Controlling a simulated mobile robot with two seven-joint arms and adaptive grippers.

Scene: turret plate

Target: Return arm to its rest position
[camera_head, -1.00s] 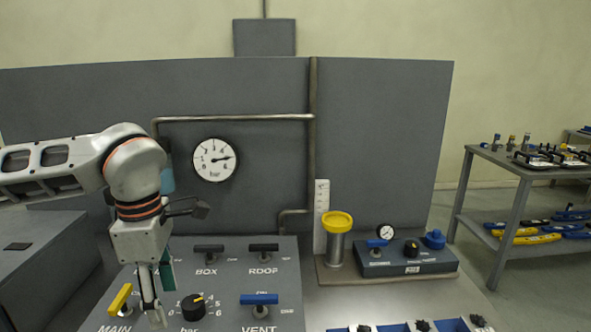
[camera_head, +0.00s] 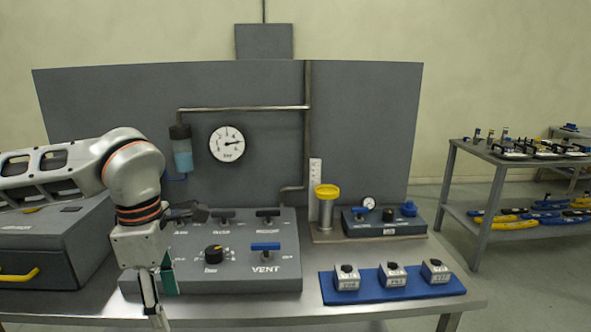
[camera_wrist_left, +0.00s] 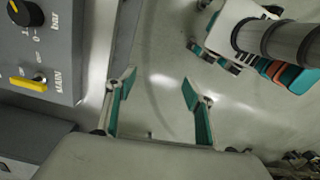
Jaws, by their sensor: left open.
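My left arm (camera_head: 60,170) reaches in from the left in the head view, bent down at the wrist. My left gripper (camera_head: 157,312) points down at the left front of the grey control panel (camera_head: 215,286). In the left wrist view its two green-padded fingers (camera_wrist_left: 158,84) are apart, with nothing between them but floor. The panel's yellow MAIN handle (camera_wrist_left: 28,84) and black bar knob (camera_wrist_left: 25,12) are left of the fingers, apart from them. In the head view the blue VENT handle (camera_head: 265,246) is right of the black knob (camera_head: 213,254).
Three labelled blocks stand on a blue mat (camera_head: 310,290) at the table's right front. A yellow-topped cylinder (camera_head: 326,205) and small gauge box (camera_head: 385,228) stand behind. A grey drawer cabinet (camera_head: 60,240) is at left. Open floor lies beyond the table's front edge.

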